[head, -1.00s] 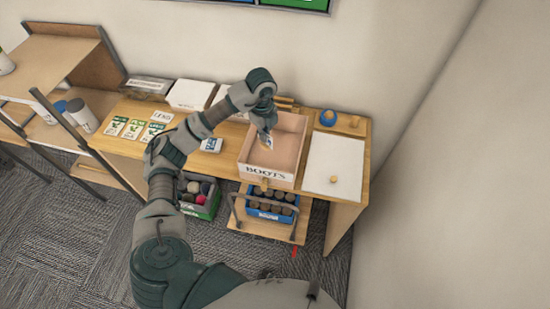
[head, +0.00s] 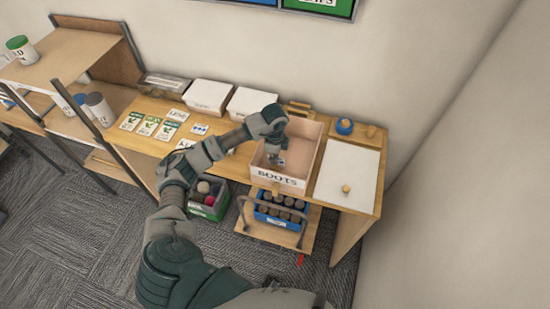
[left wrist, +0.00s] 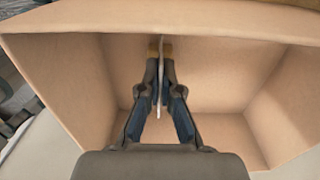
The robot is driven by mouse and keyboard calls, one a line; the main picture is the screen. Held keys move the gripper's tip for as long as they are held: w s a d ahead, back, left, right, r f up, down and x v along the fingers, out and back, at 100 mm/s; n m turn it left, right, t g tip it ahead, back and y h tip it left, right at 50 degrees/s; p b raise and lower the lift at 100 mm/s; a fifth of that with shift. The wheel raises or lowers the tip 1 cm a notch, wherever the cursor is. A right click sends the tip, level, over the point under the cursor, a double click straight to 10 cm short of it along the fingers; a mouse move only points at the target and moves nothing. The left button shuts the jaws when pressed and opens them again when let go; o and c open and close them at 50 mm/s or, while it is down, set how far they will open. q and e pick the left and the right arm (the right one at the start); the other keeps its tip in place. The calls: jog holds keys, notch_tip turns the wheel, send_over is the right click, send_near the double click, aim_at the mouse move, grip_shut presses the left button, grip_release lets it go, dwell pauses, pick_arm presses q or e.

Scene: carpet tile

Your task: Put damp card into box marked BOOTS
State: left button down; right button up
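The open box marked BOOTS (head: 280,181) stands on the wooden table, with its label on the front wall. My left gripper (head: 277,156) reaches down into it from above. In the left wrist view my left gripper (left wrist: 160,65) is shut on a thin card (left wrist: 160,90), seen edge-on between the fingers. The box's inner walls and floor (left wrist: 215,98) surround the fingers, and the floor in view is bare. I cannot read the card's face or tell whether it touches the floor. My right gripper is not in view.
Seed-packet-like cards (head: 149,126) and small labels lie on the table to the left. Two white-lidded boxes (head: 208,94) stand behind. A white board (head: 347,175) with a small knob lies right of the box. Below are a green crate (head: 208,205) and a blue crate (head: 277,220).

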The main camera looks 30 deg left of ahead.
pick_arm(q)
jog(key=shift+f, duration=0.25)
jog(key=shift+f, duration=0.1)
jog(key=c, duration=1.3)
grip_release()
notch_tip(320, 180, up, 12)
jog(key=shift+a+r, duration=0.1)
jog(key=shift+r, duration=0.05)
